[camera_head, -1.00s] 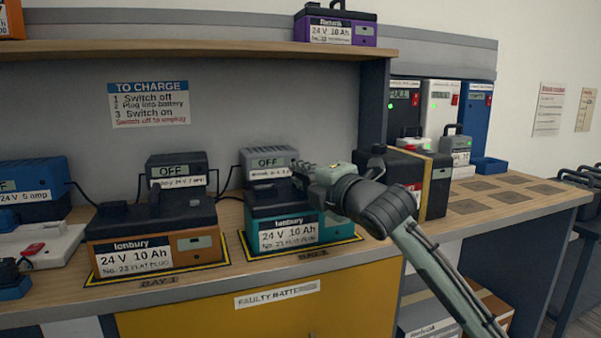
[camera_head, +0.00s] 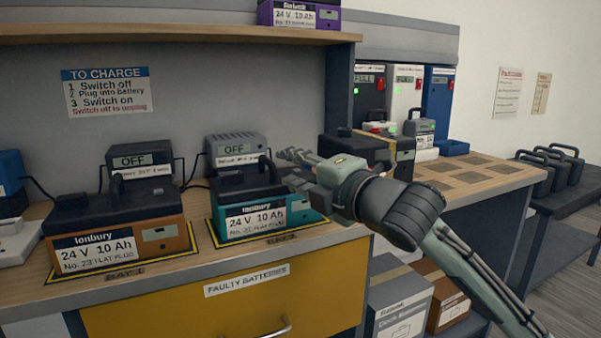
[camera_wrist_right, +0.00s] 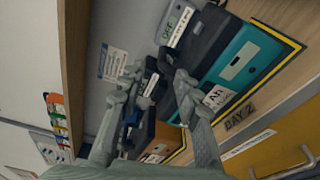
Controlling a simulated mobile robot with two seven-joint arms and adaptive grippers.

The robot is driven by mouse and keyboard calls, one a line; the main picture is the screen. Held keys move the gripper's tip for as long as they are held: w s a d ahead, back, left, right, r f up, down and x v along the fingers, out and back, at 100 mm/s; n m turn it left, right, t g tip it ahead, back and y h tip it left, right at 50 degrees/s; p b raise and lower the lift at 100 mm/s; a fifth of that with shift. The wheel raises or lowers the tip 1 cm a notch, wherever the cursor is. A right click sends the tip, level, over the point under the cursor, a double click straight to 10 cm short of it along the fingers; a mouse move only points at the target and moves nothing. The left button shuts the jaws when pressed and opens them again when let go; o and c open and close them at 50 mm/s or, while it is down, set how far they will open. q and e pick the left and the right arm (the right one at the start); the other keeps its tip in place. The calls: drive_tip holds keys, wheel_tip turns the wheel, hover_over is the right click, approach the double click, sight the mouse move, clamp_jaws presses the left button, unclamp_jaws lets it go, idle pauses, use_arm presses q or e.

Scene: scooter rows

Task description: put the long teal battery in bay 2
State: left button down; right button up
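The teal battery (camera_head: 262,218), labelled Ionbury 24 V 10 Ah, stands upright on the yellow-edged mat marked bay 2 (camera_head: 283,238). It has a dark top and handle. In the right wrist view the teal battery (camera_wrist_right: 236,62) lies beyond the fingers, with the BAY 2 mark (camera_wrist_right: 240,113) beside it. My right gripper (camera_head: 288,170) is beside the right end of the battery's top. Its fingers stand apart with nothing held between them, and they also show apart in the wrist view (camera_wrist_right: 158,82). My left gripper is not in view.
An orange battery (camera_head: 125,246) stands in bay 1 to the left. Two grey chargers reading OFF (camera_head: 140,160) (camera_head: 237,148) stand behind the bays. A black battery (camera_head: 365,150) is right of my gripper. Empty dark squares (camera_head: 480,172) mark the right worktop.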

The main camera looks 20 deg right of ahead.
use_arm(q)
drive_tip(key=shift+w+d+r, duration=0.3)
use_arm(e)
drive_tip(key=s+a+f+m+g+h, duration=0.1)
drive_tip(key=s+f+m+g, duration=0.1)
drive_tip(key=s+f+m, duration=0.4)
drive_tip(key=s+f+m+g+h, duration=0.1)
drive_tip(key=s+f+m+g, duration=0.2)
drive_tip(key=f, duration=1.4)
drive_tip(key=s+a+f+m+g, duration=0.1)
drive_tip(key=s+f+m+g, duration=0.1)
drive_tip(key=s+f+m, duration=0.7)
wheel_tip(320, 180, down, 3)
drive_tip(key=shift+s+a+f+m+h, duration=0.2)
drive_tip(key=shift+s+a+m+h, duration=0.2)
drive_tip(key=shift+m, duration=0.5)
